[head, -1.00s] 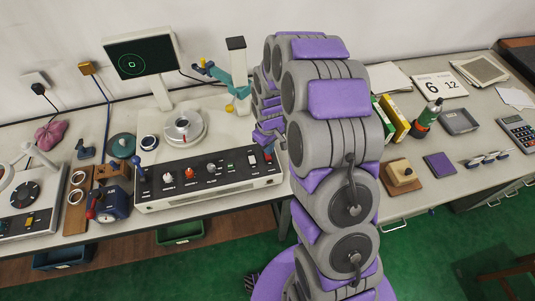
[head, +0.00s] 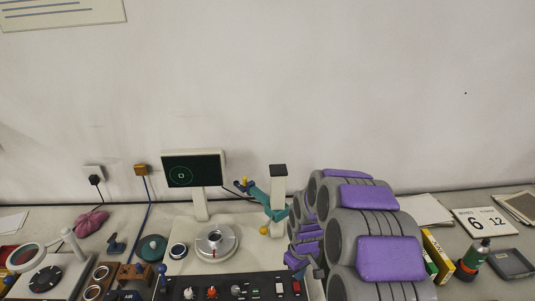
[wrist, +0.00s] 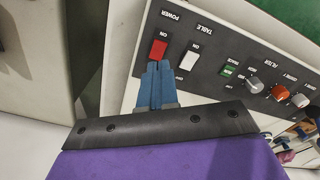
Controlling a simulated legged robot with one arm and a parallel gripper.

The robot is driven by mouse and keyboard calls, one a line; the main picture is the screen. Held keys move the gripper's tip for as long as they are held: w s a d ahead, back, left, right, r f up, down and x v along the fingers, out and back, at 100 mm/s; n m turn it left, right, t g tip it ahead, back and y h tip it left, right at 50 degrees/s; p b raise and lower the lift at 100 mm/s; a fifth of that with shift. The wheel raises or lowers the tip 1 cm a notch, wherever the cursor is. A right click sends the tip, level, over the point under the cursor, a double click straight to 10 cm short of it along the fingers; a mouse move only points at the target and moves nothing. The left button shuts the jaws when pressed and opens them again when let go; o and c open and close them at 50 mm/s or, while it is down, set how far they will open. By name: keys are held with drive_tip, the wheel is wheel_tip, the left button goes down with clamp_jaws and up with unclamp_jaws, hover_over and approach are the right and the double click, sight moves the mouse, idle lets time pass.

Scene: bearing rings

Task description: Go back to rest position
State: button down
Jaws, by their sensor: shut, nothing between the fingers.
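My gripper (wrist: 154,70) shows in the wrist view with its two blue fingers together and nothing between them. The fingertips appear just below the red POWER switch (wrist: 158,48) on the black control panel. A white TABLE switch (wrist: 188,59) sits right of it. I cannot tell whether the fingertips touch the panel. In the head view my grey and purple arm is bent at the lower right, beside the right end of the control panel (head: 210,292). The fingers cannot be made out clearly there.
The bench machine has a round plate (head: 216,243), a monitor (head: 193,169) and a teal jointed arm on a post (head: 279,186).

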drive_tip(key=s+r+m+b, duration=0.1)
drive_tip(key=s+r+m, duration=0.2)
drive_tip(key=s+r, duration=1.05)
drive_tip(key=s+r+m+g, duration=0.1)
drive_tip(key=s+r, duration=0.1)
drive_tip(key=s, duration=0.8)
drive_tip(key=s+r+m+b, duration=0.1)
drive_tip(key=s+r+m, duration=0.1)
drive_tip(key=s, duration=0.8)
drive_tip(key=shift+s+r+g, duration=0.35)
drive_tip(key=shift+r+g, duration=0.05)
drive_tip(key=shift+r, duration=0.35)
drive_tip(key=shift+w, duration=0.15)
